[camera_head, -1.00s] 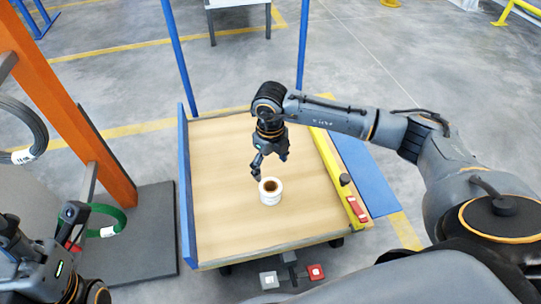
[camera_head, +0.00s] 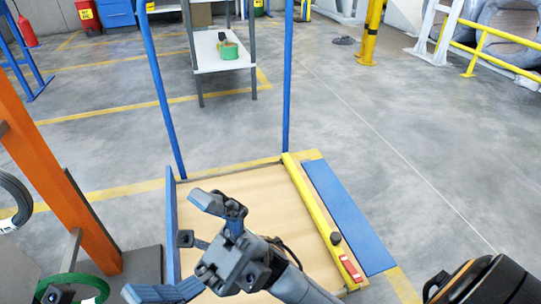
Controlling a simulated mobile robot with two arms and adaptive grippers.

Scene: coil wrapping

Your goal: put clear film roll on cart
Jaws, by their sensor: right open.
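The cart (camera_head: 265,190) has a wooden deck, a blue left side rail, blue uprights at the far end and a yellow bar on the right. My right gripper (camera_head: 172,245) is over the left part of the deck, close to the camera, its fingers spread open and pointing left. Nothing shows between its fingers. The clear film roll does not show now; the gripper and the picture's bottom edge hide much of the deck. Only a dark tip of my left gripper (camera_head: 54,295) shows at the bottom left, too little to tell its state.
An orange post (camera_head: 55,175) stands left of the cart, with a green coil (camera_head: 85,283) low beside it. A white table (camera_head: 222,62) at the back holds a green roll (camera_head: 229,49). A blue panel (camera_head: 350,215) lies right of the cart.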

